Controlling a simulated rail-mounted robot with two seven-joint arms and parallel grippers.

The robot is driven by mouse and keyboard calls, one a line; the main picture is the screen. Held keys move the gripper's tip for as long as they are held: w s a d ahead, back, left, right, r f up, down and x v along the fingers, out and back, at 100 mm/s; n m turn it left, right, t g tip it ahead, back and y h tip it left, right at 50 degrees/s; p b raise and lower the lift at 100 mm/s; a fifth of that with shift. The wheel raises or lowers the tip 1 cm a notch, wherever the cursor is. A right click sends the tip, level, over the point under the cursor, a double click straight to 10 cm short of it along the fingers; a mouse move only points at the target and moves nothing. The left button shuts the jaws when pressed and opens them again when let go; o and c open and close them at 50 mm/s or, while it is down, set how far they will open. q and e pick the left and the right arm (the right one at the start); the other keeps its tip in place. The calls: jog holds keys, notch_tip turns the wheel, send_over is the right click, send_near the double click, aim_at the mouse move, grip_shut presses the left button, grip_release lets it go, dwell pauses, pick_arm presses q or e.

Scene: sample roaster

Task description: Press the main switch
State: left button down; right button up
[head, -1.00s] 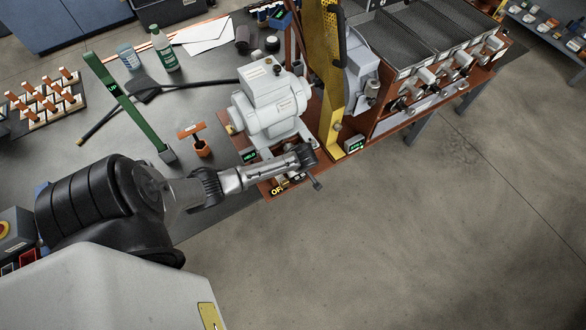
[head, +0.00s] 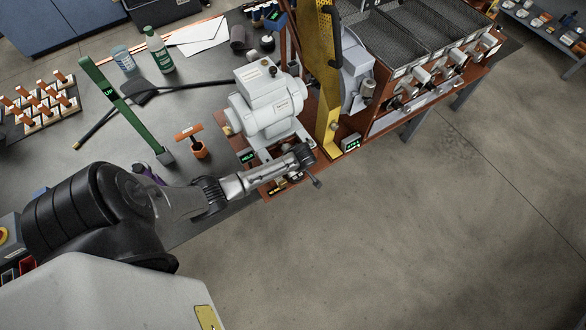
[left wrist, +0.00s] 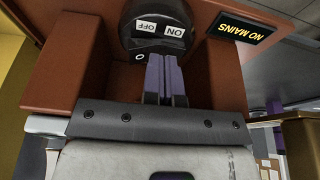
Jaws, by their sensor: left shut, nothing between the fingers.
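The main switch (left wrist: 157,30) is a black round part with white ON and OFF labels, set in a reddish-brown recess in the left wrist view. My left gripper (left wrist: 164,62) is shut and empty. Its purple fingertips overlap the switch's lower edge, just below the ON label; I cannot tell whether they touch it. A small display (left wrist: 241,29) beside the switch reads NO MAINS in yellow. In the head view my left arm reaches to the front edge of the machine base, and its wrist hides the fingers and most of the switch. My right gripper is not in view.
Brown walls (left wrist: 64,65) flank the switch closely. In the head view a grey motor (head: 265,100) stands just behind my wrist. A yellow upright (head: 325,80) is to its right. A green lever (head: 122,105) and an orange T-handled tool (head: 195,140) are left. Floor in front is clear.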

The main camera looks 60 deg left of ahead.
pick_arm(q)
jog(key=r+p, duration=0.2)
jog(key=p, duration=0.1)
jog(key=s+r+p, duration=0.1)
jog(key=r+p, duration=0.2)
jog(key=shift+s+d, duration=0.1)
jog(key=shift+d, duration=0.05)
notch_tip(320, 180, up, 8)
jog(key=s+d+p, duration=0.1)
jog(key=s+d, duration=0.1)
jog(key=s, duration=0.1)
jog(key=shift+d+p, duration=0.3)
jog(key=shift+p, duration=0.05)
dwell(0.5)
